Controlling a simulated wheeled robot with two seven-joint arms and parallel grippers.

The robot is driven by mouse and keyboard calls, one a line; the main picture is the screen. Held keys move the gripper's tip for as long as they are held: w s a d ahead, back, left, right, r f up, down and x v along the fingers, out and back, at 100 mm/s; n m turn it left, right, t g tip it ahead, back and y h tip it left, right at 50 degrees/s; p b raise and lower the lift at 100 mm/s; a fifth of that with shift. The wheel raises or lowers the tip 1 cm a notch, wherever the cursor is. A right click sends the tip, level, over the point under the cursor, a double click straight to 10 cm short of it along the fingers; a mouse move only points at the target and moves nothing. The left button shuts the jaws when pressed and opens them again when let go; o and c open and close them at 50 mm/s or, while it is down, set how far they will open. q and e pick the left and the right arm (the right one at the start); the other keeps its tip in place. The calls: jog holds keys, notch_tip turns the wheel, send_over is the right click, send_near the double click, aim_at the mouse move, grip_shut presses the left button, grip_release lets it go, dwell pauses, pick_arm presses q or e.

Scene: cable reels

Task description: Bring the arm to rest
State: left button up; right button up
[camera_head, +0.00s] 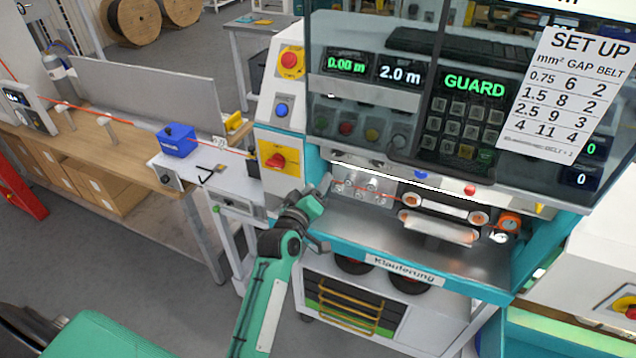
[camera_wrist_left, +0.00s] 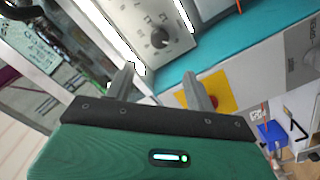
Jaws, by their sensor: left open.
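My left arm, green and grey, rises from the bottom of the head view. Its gripper (camera_head: 324,212) is at the left front edge of the teal machine (camera_head: 345,238), beside the red and yellow switch (camera_head: 277,160). In the left wrist view the two grey fingers of the left gripper (camera_wrist_left: 161,86) stand apart with nothing between them. Beyond them are a grey panel with a dark knob (camera_wrist_left: 160,38) and the switch's yellow plate (camera_wrist_left: 217,92), partly hidden by a finger. Whether the gripper touches the machine I cannot tell. My right gripper is not in view.
A red cable (camera_head: 228,149) runs from the left bench to the machine's rollers (camera_head: 440,205). A blue box (camera_head: 177,141) stands on the small table left of the machine. A wooden bench (camera_head: 130,160) is farther left. Grey floor (camera_head: 130,265) is clear between bench and arm.

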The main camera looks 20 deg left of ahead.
pick_arm(q)
notch_tip(320, 180, down, 15)
jog(key=s+d+m+g+b, duration=0.1)
jog(key=d+m+g+b, duration=0.1)
jog(key=g, duration=0.1)
jog(key=s+d+f+m+g+b, duration=0.15)
jog(key=s+f, duration=0.35)
jog(key=f, duration=0.7)
jog(key=s+f+m+g+b, duration=0.1)
jog(key=s+f+g, duration=0.2)
jog(key=s+f, duration=0.55)
jog(key=s+f+m+g+b, duration=0.2)
jog(key=s+f, duration=0.1)
jog(key=f, duration=1.1)
jog(key=s+a+f+m+g+b, duration=0.2)
jog(key=s+f+g+b, duration=0.15)
jog(key=s+f, duration=1.45)
jog(key=s+a+f+m+g, duration=0.1)
jog(key=s+a+f+g, duration=0.1)
jog(key=s, duration=0.8)
jog(key=s+a+f+m+g, duration=0.1)
jog(key=s+f, duration=0.4)
jog(key=s, duration=0.5)
jog(key=shift+s+a+m+g+y+b, duration=0.35)
jog(key=shift+a+g+b, duration=0.15)
jog(key=shift+a, duration=0.2)
